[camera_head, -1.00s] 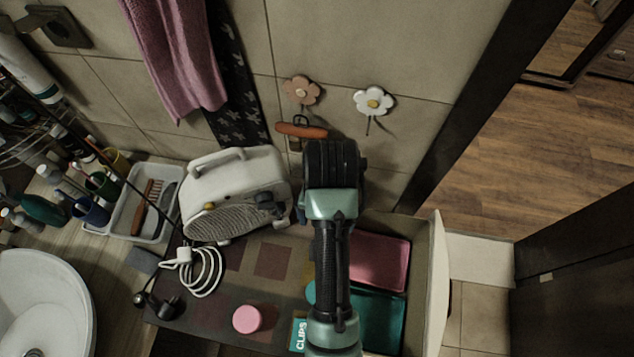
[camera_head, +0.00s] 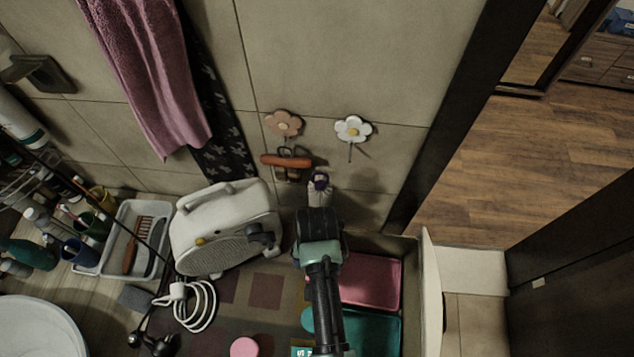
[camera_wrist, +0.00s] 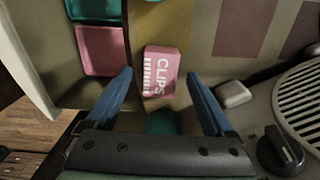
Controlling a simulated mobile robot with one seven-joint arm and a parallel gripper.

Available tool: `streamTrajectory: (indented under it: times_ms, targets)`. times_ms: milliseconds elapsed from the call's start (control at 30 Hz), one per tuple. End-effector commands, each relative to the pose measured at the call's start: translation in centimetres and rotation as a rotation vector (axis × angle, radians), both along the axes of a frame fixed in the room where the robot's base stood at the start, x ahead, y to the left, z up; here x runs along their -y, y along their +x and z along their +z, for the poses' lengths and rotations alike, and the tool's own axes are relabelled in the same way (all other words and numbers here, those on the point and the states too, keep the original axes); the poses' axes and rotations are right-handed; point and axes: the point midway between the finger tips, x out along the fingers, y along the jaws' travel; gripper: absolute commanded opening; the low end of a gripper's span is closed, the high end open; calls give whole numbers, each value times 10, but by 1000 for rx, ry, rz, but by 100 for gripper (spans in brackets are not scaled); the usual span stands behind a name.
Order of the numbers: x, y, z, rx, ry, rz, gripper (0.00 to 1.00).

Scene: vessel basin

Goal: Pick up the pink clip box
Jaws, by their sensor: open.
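The pink clip box (camera_wrist: 160,72), with white "CLIPS" lettering, lies in the upper middle of the wrist view on the brownish surface. My gripper (camera_wrist: 159,80) is open, with its two blue fingers spread to either side of the box in that view. The fingertips overlap the box's level in the picture, but I cannot tell the height gap. Nothing is held. In the head view the pink clip box and my fingers are hidden behind my arm.
A pink tray (camera_head: 370,282) and teal tray (camera_head: 372,335) lie beside a pale side wall (camera_head: 431,290). A white heater (camera_head: 225,230) and coiled white cable (camera_head: 198,308) are left of my arm. A round teal object (camera_wrist: 162,122) shows between my fingers.

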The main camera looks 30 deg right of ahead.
Motion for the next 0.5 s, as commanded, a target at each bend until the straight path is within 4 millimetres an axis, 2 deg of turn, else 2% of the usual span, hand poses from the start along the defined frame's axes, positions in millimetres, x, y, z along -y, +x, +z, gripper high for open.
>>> streamTrajectory:
  times_ms: [167, 433, 500]
  targets:
    - [0, 0, -16, 0, 0, 0, 88]
    - [0, 0, -19, 1, -1, 0, 88]
    - [0, 0, -19, 1, -1, 0, 77]
